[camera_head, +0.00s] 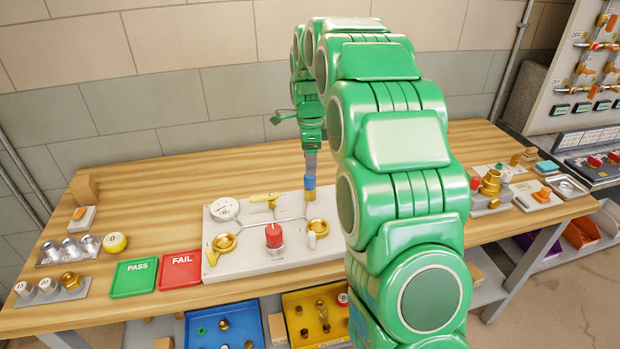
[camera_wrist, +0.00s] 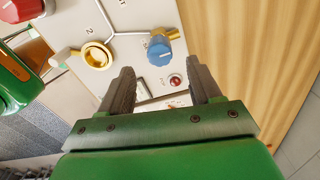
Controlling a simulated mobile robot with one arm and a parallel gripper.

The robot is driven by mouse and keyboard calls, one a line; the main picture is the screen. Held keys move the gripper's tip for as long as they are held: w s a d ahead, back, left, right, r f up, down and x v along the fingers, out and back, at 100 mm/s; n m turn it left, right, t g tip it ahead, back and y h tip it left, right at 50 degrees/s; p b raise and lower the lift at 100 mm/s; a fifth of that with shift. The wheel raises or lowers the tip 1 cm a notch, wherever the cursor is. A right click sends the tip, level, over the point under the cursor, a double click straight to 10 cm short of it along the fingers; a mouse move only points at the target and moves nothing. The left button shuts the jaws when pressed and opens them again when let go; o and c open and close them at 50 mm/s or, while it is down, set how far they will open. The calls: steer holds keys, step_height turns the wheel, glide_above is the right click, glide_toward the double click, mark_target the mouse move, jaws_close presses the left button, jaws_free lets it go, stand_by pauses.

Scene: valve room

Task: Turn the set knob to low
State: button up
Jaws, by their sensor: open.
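A blue knob (camera_head: 310,183) sits on the light test panel (camera_head: 340,243); it also shows in the wrist view (camera_wrist: 160,51), with white marks beside it too small to read. A red knob (camera_head: 273,236) stands nearer the panel's front and shows at the upper left of the wrist view (camera_wrist: 22,8). I cannot read which one is labelled set. My gripper (camera_head: 310,172) points down over the panel's back right, at the blue knob. In the wrist view, my gripper (camera_wrist: 160,80) is open and empty, and the blue knob appears just beyond the gap between the fingers.
The panel also carries a gauge (camera_head: 224,208), a yellow lever (camera_head: 264,197), brass cups (camera_head: 224,243) and a small red button (camera_wrist: 175,80). Green PASS (camera_head: 134,279) and red FAIL (camera_head: 181,271) trays lie left. Bare wood (camera_head: 170,190) lies behind.

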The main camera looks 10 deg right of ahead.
mark_target(310, 178)
step_height(310, 178, down, 7)
stand_by(0.4)
steer(key=c, duration=1)
steer(key=shift+c, duration=0.2)
